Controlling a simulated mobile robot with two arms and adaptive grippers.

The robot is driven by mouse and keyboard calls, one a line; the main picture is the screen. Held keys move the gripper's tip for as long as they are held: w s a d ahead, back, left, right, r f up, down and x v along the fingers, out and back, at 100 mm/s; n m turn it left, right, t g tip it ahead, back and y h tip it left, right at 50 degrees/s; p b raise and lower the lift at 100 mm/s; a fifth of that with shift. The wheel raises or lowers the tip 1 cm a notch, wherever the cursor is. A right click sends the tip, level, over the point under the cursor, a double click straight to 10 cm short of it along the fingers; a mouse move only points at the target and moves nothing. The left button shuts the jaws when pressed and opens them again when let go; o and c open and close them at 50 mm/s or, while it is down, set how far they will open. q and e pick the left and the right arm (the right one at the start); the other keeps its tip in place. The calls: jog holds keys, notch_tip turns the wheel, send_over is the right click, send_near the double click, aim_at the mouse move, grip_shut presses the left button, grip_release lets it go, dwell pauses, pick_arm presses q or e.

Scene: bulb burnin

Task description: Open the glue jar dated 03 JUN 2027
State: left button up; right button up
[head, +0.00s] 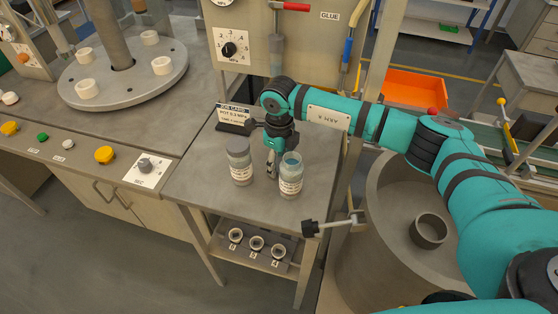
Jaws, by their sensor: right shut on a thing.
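Two glue jars stand upright on the small grey table. The left jar (240,165) has a grey lid on and a pale label. The right jar (290,178) has a pale label and a blue-green top that looks like an uncovered mouth. The dates on both labels are too small to read. My right gripper (272,160) points down between and just behind the jars, close to the right jar. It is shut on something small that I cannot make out. My left gripper is not in view.
A small sign (234,118) stands behind the left jar. A glue panel (290,50) with gauge, dial and levers rises behind. Several ring-shaped holders sit on the lower shelf (228,252). A black-knobbed handle (312,229) juts out beside a large grey drum (375,250) at right.

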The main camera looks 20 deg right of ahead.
jog(key=shift+f, duration=0.2)
jog(key=o, duration=1)
jog(key=shift+r, duration=0.1)
jog(key=shift+o, duration=1.4)
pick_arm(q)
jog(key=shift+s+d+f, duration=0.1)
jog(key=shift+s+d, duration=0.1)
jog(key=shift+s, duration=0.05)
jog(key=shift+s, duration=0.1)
